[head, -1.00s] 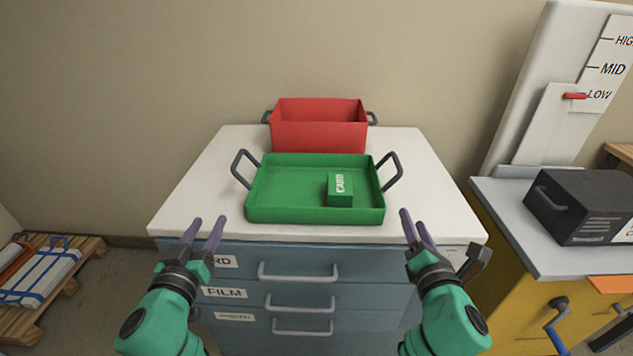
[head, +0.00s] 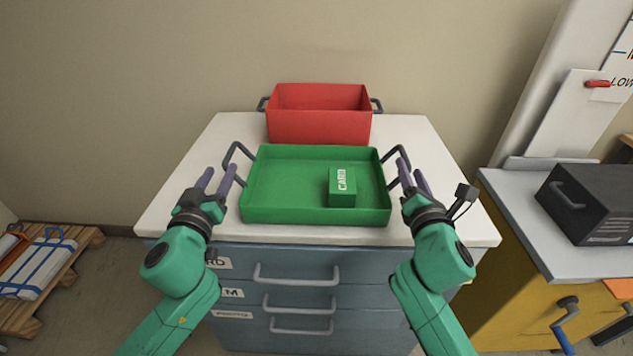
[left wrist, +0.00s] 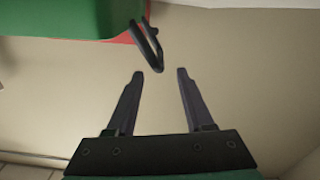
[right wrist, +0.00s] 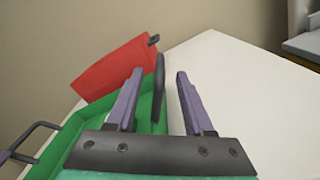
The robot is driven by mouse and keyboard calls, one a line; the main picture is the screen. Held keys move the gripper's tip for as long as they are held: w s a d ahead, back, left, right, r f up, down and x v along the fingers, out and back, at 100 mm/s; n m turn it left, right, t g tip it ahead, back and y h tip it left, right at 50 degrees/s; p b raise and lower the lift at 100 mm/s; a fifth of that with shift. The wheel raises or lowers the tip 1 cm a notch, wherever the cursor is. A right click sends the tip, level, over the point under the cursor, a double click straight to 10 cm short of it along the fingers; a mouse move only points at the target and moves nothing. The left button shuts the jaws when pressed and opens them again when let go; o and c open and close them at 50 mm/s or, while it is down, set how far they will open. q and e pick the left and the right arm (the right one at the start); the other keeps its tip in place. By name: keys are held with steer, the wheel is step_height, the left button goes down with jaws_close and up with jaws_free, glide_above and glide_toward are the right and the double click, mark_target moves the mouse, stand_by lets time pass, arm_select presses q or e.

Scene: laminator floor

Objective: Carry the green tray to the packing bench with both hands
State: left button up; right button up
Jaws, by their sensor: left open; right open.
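The green tray (head: 270,215) sits on the white top of a drawer cabinet, with a dark handle at each end and a green box marked CARD (head: 342,187) inside at the right. My left gripper (head: 219,172) is open just short of the left handle (head: 236,152); in the left wrist view that handle (left wrist: 148,45) lies beyond the fingertips, not between them. My right gripper (head: 408,168) is open at the right handle (head: 394,155); in the right wrist view this handle (right wrist: 158,85) shows between the open fingers. Whether it touches them I cannot tell.
A red bin (head: 318,115) with side handles stands right behind the tray. The white cabinet top (head: 185,195) is bare at both sides. A black box (head: 592,205) sits on a grey-topped yellow unit at the right. A wooden pallet (head: 50,280) lies on the floor at the left.

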mark_target(225, 161)
arm_select(q)
steer(key=w, duration=0.7)
steer(key=shift+w+d, duration=0.25)
steer(key=shift+w, duration=0.1)
arm_select(e)
steer(key=w, duration=0.7)
steer(key=shift+w+d, duration=0.2)
steer(key=shift+w, duration=0.15)
arm_select(q)
steer(key=shift+s, duration=0.1)
steer(key=shift+c, duration=0.3)
arm_select(e)
steer(key=shift+s, duration=0.1)
steer(key=shift+c, duration=0.4)
arm_select(q)
jaws_close()
arm_select(e)
jaws_close()
arm_select(q)
steer(key=shift+a+f, duration=0.1)
steer(key=shift+a, duration=0.05)
arm_select(e)
steer(key=shift+d+f, duration=0.15)
